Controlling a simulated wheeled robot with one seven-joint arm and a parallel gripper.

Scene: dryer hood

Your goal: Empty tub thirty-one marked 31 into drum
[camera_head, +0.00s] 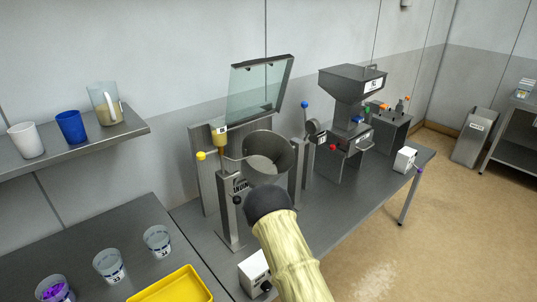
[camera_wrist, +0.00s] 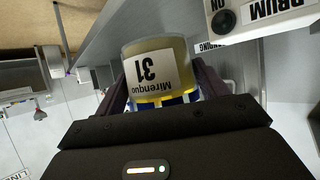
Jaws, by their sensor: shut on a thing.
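In the head view my arm hides the gripper and the tub. The drum (camera_head: 268,158) is an open grey metal vessel in a stand on the bench, beyond the end of my arm. Its glass lid (camera_head: 258,88) is raised.
A white switch box marked DRUM (camera_wrist: 262,22), with a black button, is close to the tub. A hopper machine (camera_head: 350,110) stands right of the drum. Several tubs (camera_head: 110,266) and a yellow tray (camera_head: 172,287) are at left. A wall shelf (camera_head: 75,152) holds cups.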

